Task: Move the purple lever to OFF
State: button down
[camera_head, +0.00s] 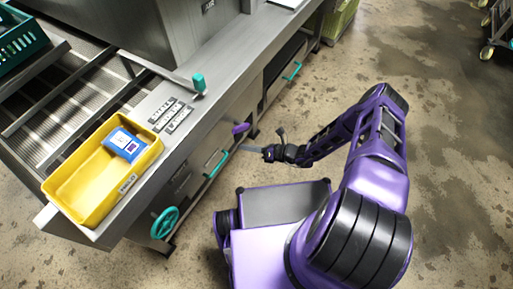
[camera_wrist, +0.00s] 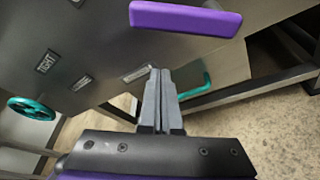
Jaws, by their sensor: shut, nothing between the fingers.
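The purple lever (camera_head: 241,128) sticks out from the front of the steel machine in the head view. In the wrist view the purple lever (camera_wrist: 185,19) lies across the top of the picture, beyond my fingertips. My gripper (camera_head: 246,149) is in front of the machine, close to the lever and apart from it as far as I can see. In the wrist view my gripper (camera_wrist: 160,72) has its two fingers together with nothing between them. A small label plate (camera_wrist: 136,73) is on the panel near the fingertips; I cannot read it.
A teal handwheel (camera_head: 164,222) and a teal handle (camera_head: 216,164) are on the machine front. A teal-knobbed lever (camera_head: 198,84) stands on the top. A yellow tray (camera_head: 72,211) holds a blue packet (camera_head: 124,144). The floor to the right is mostly clear.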

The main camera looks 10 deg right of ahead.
aim_at(241, 128)
jog(key=shift+w+a+r, duration=0.3)
jog(key=shift+w+r, duration=0.25)
jog(key=shift+w, duration=0.25)
jog(key=shift+w+a+r, duration=0.3)
jog(key=shift+w+r, duration=0.25)
jog(key=shift+w, duration=0.25)
jog(key=shift+d+r, duration=0.1)
